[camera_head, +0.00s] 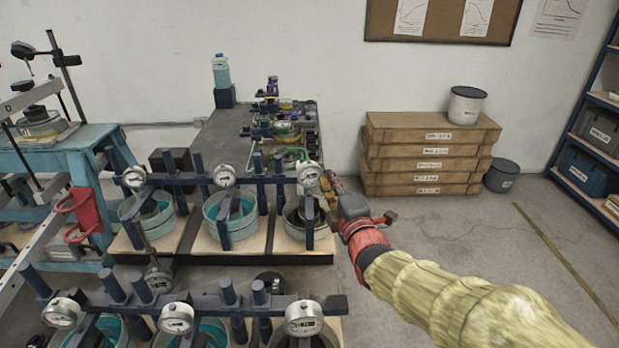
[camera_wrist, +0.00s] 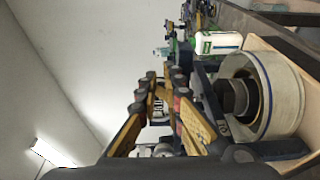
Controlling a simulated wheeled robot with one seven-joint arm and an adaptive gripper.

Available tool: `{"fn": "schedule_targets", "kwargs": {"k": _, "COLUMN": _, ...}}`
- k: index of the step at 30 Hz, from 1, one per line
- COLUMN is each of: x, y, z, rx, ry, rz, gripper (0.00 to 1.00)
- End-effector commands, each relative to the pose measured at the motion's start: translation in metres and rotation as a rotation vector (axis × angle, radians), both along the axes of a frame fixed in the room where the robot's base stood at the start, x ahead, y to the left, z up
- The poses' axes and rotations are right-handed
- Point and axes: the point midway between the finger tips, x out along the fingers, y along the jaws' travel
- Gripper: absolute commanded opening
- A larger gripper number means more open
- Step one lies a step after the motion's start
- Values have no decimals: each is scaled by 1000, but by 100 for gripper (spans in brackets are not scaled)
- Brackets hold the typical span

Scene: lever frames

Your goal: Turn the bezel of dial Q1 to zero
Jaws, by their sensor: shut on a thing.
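A round white-faced dial (camera_head: 310,175) sits at the right end of the far dark blue lever frame (camera_head: 267,181), above a grey pot. I cannot read its label, so I cannot confirm that it is Q1, and its needle is too small to read. My gripper (camera_head: 326,190) reaches in from the right, its yellow fingers against the dial's right side. In the wrist view my gripper (camera_wrist: 163,88) has its dark fingertips closed around the dial's rim, with a narrow light part between them. The fingers hide most of the dial there.
Two more dials (camera_head: 225,175) (camera_head: 135,177) hang along the same frame over pots of teal liquid. A nearer frame carries several dials (camera_head: 304,318). A wooden crate stack (camera_head: 425,155) stands behind right. The floor (camera_head: 480,225) on the right is clear.

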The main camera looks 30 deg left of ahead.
Motion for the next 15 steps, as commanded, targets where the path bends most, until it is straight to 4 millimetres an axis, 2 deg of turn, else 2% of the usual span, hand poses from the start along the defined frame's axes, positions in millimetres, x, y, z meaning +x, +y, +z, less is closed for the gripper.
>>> {"fn": "schedule_targets", "kwargs": {"k": 11, "x": 5, "y": -6, "z": -4, "rx": -1, "ry": 1, "rz": -1, "gripper": 0}}
{"fn": "schedule_targets", "kwargs": {"k": 15, "x": 0, "y": -12, "z": -2, "rx": -1, "ry": 1, "rz": -1, "gripper": 0}}
